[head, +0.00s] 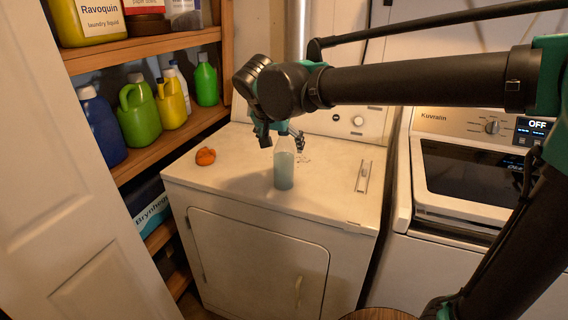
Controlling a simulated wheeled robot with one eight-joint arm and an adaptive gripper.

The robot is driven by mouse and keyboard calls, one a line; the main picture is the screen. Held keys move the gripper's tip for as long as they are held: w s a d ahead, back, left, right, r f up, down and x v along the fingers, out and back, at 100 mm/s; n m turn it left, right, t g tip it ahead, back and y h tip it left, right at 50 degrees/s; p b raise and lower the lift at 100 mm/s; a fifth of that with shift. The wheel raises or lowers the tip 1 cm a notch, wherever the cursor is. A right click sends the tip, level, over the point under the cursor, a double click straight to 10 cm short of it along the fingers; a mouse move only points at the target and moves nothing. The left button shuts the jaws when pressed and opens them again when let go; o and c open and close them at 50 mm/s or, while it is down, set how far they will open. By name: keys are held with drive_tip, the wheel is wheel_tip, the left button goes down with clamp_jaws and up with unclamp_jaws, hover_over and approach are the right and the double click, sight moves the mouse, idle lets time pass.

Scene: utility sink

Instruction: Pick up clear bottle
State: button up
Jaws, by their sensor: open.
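The clear bottle (284,170) stands upright on top of the white dryer (236,158). It has pale bluish liquid inside, and its upper part is near my gripper. My gripper (281,140) is open and reaches down over the bottle's top, with its fingers on either side of the neck area. I cannot tell whether a finger touches the bottle. My arm's wrist hides part of the space behind.
An orange object (205,156) lies left of the bottle, and a pale flat strip (363,176) lies to the right. A wooden shelf (172,140) with several detergent jugs stands left. A washer (480,160) stands right.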

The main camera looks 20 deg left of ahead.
drive_tip(key=shift+a+x, duration=0.1)
drive_tip(key=shift+x, duration=1.25)
drive_tip(key=shift+a+x, duration=0.15)
drive_tip(key=shift+x, duration=1.2)
drive_tip(key=shift+s, duration=0.1)
drive_tip(key=shift+c, duration=0.4)
drive_tip(key=c, duration=1.7)
